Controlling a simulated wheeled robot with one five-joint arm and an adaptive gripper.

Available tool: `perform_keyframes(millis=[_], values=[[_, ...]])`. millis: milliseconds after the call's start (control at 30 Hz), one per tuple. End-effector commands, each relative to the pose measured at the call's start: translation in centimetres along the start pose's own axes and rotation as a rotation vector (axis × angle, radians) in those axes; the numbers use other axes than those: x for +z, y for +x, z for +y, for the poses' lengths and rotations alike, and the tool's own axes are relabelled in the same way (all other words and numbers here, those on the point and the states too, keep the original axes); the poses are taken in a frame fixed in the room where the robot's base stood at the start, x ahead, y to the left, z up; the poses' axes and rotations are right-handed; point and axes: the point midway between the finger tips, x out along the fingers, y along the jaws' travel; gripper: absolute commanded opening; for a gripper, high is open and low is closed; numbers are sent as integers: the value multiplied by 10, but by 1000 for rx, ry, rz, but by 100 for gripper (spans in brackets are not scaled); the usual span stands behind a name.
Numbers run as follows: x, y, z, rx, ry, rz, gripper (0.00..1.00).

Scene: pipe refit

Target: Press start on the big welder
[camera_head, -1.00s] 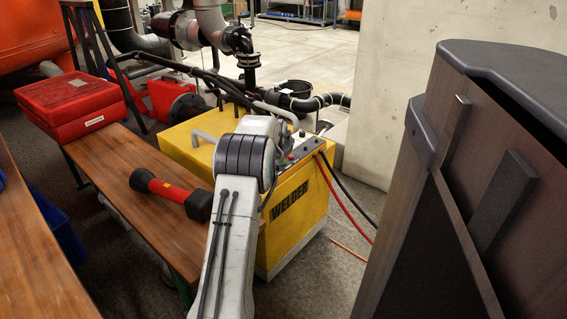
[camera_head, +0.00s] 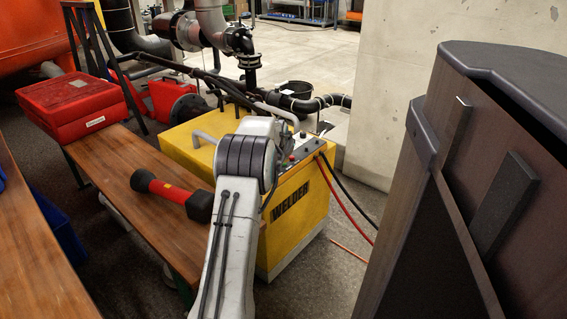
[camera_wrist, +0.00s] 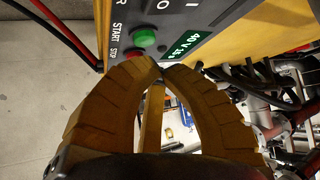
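The big yellow welder (camera_head: 312,225) stands beyond the bench, its label on the front side. Its grey control panel (camera_head: 313,146) is on top; my arm partly covers the welder and hides my gripper in the head view. In the wrist view the panel shows a green button (camera_wrist: 144,37) beside the word START and a red button (camera_wrist: 133,53) beside STOP.
A wooden bench (camera_head: 118,165) holds a red and black flashlight (camera_head: 165,189) and red cases (camera_head: 75,108). Red and black cables (camera_head: 345,205) hang from the welder's right side. Pipes (camera_head: 215,25) stand behind it. A concrete pillar (camera_head: 395,80) is at right.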

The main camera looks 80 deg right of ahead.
Motion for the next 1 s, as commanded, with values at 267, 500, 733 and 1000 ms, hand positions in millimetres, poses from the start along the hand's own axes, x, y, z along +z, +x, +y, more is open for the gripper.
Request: perform_keyframes(millis=[267, 500, 733, 1000], values=[[1, 1, 0, 0, 0, 0, 0], [6, 6, 0, 0, 0, -1, 0], [6, 6, 0, 0, 0, 0, 0], [6, 6, 0, 0, 0, 0, 0]])
